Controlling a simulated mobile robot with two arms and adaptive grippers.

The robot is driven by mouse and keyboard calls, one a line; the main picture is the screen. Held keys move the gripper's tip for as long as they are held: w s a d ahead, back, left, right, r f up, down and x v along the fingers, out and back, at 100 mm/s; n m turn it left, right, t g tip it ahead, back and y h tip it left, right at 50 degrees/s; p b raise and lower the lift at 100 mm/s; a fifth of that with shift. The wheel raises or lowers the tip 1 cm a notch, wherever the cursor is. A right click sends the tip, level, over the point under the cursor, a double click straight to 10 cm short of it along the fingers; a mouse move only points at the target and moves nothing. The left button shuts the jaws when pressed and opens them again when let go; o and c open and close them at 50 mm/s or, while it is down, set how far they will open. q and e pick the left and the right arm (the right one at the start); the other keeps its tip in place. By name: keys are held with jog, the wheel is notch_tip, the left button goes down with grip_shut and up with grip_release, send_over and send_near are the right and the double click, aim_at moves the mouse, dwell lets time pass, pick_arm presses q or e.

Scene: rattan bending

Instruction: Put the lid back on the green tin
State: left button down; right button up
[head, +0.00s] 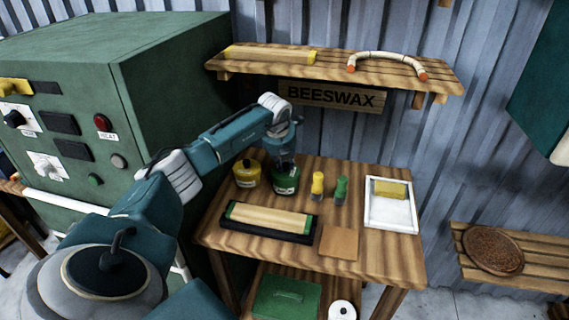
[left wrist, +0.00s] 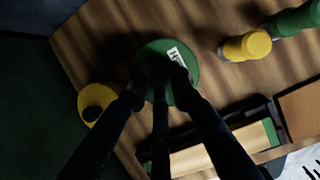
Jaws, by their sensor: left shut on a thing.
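The green tin (head: 286,181) stands on the wooden table beside a yellow tin (head: 247,175). My left gripper (head: 285,160) points straight down right over the green tin. In the left wrist view, my left gripper (left wrist: 160,80) is shut at the middle of a round green lid (left wrist: 187,78) with a white label. The fingers hide the part they hold. I cannot tell whether the lid touches the tin's rim or hangs just above it. The yellow tin, with a dark knob, also shows in the left wrist view (left wrist: 87,112). My right gripper is not in view.
A yellow bottle (head: 317,186) and a green bottle (head: 341,190) stand just right of the tin. In front lies a black-framed pad (head: 268,222) and a brown square (head: 339,243). A white tray (head: 391,212) holds a yellow block. A green cabinet (head: 175,100) is at left.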

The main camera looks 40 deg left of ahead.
pick_arm(q)
jog(key=c, duration=1.5)
grip_release()
jog(key=o, duration=0.5)
jog(key=shift+r+p, duration=1.6)
jog(key=shift+r, duration=0.8)
jog(key=shift+r+p, duration=0.7)
jog(key=shift+r, duration=0.45)
